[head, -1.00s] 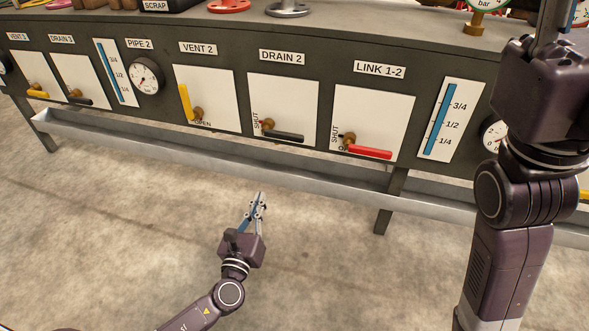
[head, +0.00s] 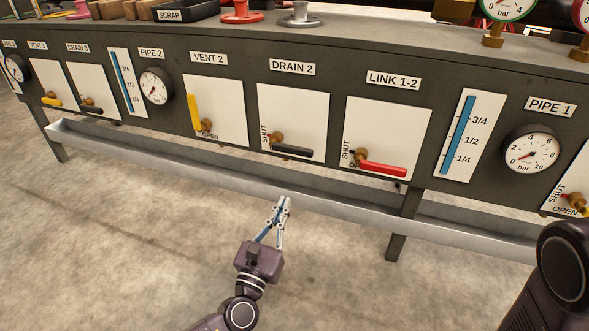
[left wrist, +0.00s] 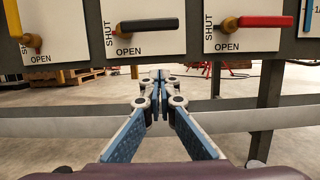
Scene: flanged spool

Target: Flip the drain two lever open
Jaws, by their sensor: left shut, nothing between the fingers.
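The DRAIN 2 lever (head: 297,151) has a black handle on a brass pivot, lying level and pointing right on a white plate under its DRAIN 2 label (head: 292,68). In the left wrist view the black lever (left wrist: 150,24) is at the top, with SHUT printed upright at its left and OPEN below it. My left gripper (head: 284,198) is shut and empty, below the lever and apart from it, in front of the trough. Its fingertips (left wrist: 158,75) point toward the panel, lower than the plate. My right gripper is out of view.
A yellow VENT 2 lever (head: 194,112) points up at the left. A red LINK 1-2 lever (head: 383,170) lies level at the right. A grey trough (head: 350,212) runs below the panel. My right arm (head: 565,270) is at the lower right.

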